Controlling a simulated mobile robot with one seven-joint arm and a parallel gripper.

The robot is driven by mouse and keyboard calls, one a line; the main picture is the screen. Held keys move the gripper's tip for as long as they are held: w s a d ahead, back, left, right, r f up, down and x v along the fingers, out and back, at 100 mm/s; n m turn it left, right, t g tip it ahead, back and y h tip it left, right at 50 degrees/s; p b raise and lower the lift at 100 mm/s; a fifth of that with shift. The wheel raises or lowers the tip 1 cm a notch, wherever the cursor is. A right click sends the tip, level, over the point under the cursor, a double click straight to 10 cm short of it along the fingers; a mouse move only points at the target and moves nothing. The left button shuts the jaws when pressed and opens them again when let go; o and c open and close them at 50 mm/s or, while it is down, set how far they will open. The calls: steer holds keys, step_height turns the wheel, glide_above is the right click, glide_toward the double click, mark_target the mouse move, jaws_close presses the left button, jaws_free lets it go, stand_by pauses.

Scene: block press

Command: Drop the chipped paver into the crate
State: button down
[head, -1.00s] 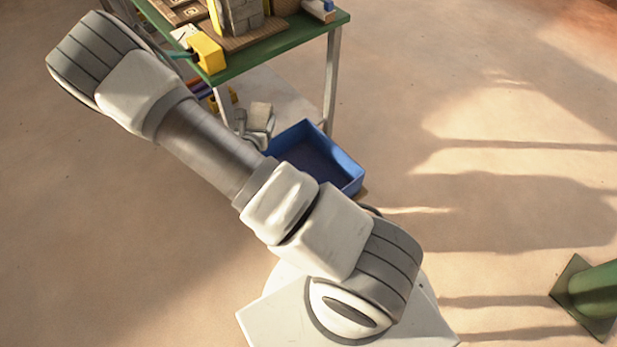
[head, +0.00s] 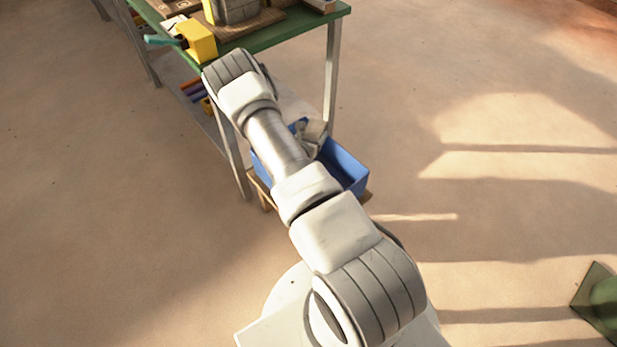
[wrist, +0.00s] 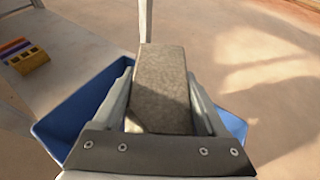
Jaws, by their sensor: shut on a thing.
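The paver (wrist: 162,75) is a grey-brown block held between the two fingers of my gripper (wrist: 163,100) in the wrist view. The paver is hard to tell apart there.
The crate rests on a low wooden stand (head: 262,190) beside the green-topped table (head: 285,32). A yellow block-shaped thing (head: 200,40) is at the table's near edge. A lower shelf holds coloured items (wrist: 25,55). A green post base (head: 600,300) stands far right; floor between is clear.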

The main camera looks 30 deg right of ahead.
step_height(320, 180, down, 5)
steer(key=b, duration=0.4)
steer(key=shift+f, duration=0.15)
steer(key=shift+c, duration=0.3)
jaws_free()
steer(key=shift+o, duration=0.3)
steer(key=shift+a+f, duration=0.1)
steer(key=shift+f, duration=0.05)
steer(key=p+v, duration=0.4)
steer(key=v, duration=1.3)
steer(key=shift+r+p, duration=0.3)
steer(key=shift+s, duration=0.15)
